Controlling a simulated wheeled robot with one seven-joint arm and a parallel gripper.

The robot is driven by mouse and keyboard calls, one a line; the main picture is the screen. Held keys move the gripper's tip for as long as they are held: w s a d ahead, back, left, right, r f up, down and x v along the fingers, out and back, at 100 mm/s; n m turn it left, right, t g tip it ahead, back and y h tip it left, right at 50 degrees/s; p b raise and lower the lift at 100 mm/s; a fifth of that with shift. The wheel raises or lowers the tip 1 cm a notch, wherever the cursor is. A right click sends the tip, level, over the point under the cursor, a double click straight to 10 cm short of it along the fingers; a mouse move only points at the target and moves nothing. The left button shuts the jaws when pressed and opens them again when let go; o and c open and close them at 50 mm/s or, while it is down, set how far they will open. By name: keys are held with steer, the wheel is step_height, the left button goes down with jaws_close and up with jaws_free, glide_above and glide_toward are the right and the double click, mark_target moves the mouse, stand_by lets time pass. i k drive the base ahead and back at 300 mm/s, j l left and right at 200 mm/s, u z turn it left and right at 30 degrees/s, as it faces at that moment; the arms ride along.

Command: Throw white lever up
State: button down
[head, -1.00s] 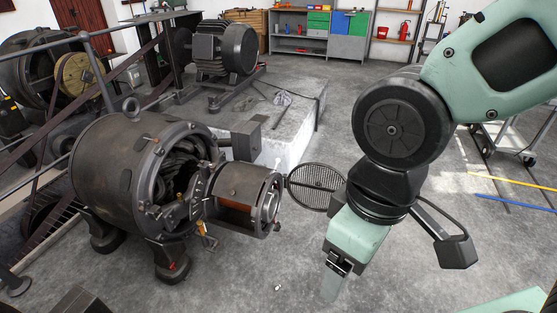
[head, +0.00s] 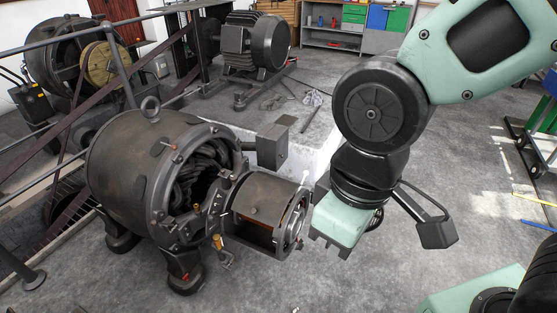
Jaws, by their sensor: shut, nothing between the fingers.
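The dark, open-ended dynamo (head: 165,175) stands at the left centre, with a cylindrical housing (head: 262,205) sticking out of its right side. A thin pale upright piece (head: 302,189) at the right end of that housing looks like the white lever; its lower part is hard to make out. My gripper (head: 326,243) points down just right of the housing end, close to the pale piece. I cannot tell whether they touch. It is shut and nothing shows in it; its fingertips are small and partly hidden by its green body.
A grey box (head: 272,146) on an arm juts out above the housing. A motor (head: 255,45) stands on the plinth behind. A railing crosses the left. The floor in front is clear.

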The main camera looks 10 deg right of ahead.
mark_target(305, 173)
steer(key=i+l+u, duration=0.2)
steer(key=i, duration=0.2)
steer(key=i+l+u, duration=0.2)
steer(key=i+l, duration=0.15)
